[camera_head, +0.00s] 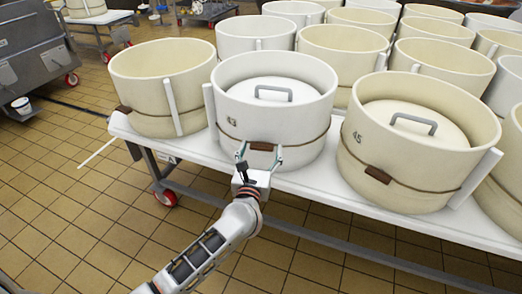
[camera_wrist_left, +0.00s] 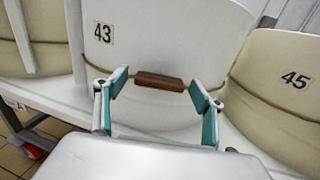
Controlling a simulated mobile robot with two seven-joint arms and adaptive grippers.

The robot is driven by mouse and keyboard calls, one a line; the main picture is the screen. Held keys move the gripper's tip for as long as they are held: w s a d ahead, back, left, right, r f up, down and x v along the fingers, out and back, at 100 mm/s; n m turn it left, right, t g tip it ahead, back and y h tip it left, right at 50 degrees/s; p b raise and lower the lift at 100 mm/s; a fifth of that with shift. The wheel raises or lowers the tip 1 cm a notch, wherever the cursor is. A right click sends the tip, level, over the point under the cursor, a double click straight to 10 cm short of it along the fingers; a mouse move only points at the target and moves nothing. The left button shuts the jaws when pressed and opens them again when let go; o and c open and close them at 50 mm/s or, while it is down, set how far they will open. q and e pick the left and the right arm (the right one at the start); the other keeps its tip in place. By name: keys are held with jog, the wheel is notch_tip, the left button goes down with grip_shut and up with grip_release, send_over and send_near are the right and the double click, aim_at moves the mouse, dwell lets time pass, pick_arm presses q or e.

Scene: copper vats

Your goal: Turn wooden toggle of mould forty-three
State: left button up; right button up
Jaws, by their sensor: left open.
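Mould forty-three (camera_head: 290,122) is a white round vat with a lid and handle inside, standing on a white table. Its "43" label also shows in the left wrist view (camera_wrist_left: 103,33). The brown wooden toggle (camera_head: 262,146) sits on a cord around the mould's lower front, lying level. In the left wrist view the toggle (camera_wrist_left: 158,82) lies between the fingers, with a gap at each end. My left gripper (camera_head: 260,153) is open in front of the mould, one teal-padded finger on each side of the toggle. My right gripper is not in view.
Cream mould forty-five (camera_head: 370,164) with its own brown toggle (camera_head: 378,175) stands close on the right. Another cream mould (camera_head: 140,92) stands on the left. More moulds fill the space behind. The white table's (camera_head: 330,195) front edge lies under my left gripper; tiled floor is in front.

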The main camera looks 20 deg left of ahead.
pick_arm(q)
jog(key=c, duration=1.1)
